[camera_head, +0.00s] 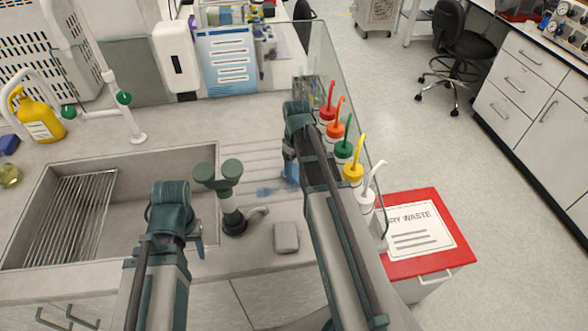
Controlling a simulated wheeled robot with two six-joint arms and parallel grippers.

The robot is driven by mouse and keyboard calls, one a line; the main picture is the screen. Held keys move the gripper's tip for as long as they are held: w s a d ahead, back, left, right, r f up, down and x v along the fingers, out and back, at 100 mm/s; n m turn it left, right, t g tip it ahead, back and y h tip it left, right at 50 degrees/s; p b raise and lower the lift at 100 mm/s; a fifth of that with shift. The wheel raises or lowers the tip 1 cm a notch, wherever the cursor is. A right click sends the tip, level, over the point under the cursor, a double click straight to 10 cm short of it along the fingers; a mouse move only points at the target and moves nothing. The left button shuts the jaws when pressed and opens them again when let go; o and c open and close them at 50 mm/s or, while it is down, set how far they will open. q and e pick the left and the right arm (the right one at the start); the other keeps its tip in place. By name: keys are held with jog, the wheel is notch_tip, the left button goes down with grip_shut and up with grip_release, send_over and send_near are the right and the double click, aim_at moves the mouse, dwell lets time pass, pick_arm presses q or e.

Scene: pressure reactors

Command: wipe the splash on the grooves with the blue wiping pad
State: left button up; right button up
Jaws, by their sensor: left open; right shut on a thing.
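The blue wiping pad (290,174) shows partly beside my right gripper (291,160), which is shut on it over the right part of the grooves (246,163). The arm hides the rest of the pad, and I cannot tell whether it touches the surface. The splash (267,191) is a faint blue smear on the grooves just left of the pad. My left gripper (199,242) is open and empty near the sink's front right corner, left of the tap.
A dark green tap (232,205) stands between my arms. A grey block (286,237) lies on the front counter. Several wash bottles (344,152) line the right edge by a glass screen (322,60). The sink (130,190) is left; a red-lidded waste bin (425,262) is right.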

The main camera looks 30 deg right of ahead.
pick_arm(q)
jog(key=shift+r, duration=0.1)
pick_arm(e)
jog(key=shift+d+r, duration=0.1)
pick_arm(q)
jog(key=shift+d+r+p, duration=0.1)
jog(key=shift+r+p, duration=0.1)
jog(key=shift+p, duration=0.15)
pick_arm(e)
jog(key=shift+d+r, duration=0.1)
jog(key=shift+r, duration=0.1)
pick_arm(q)
notch_tip(320, 180, up, 5)
jog(key=p, duration=0.5)
jog(key=shift+r, duration=0.2)
pick_arm(e)
notch_tip(320, 180, up, 5)
jog(key=shift+r, duration=0.2)
pick_arm(q)
jog(key=shift+r+p, duration=0.1)
jog(key=shift+p, duration=0.2)
pick_arm(e)
jog(key=shift+r, duration=0.1)
pick_arm(q)
notch_tip(320, 180, up, 3)
jog(key=p, duration=0.2)
jog(key=shift+p, duration=0.4)
pick_arm(e)
notch_tip(320, 180, up, 3)
jog(key=shift+f, duration=0.1)
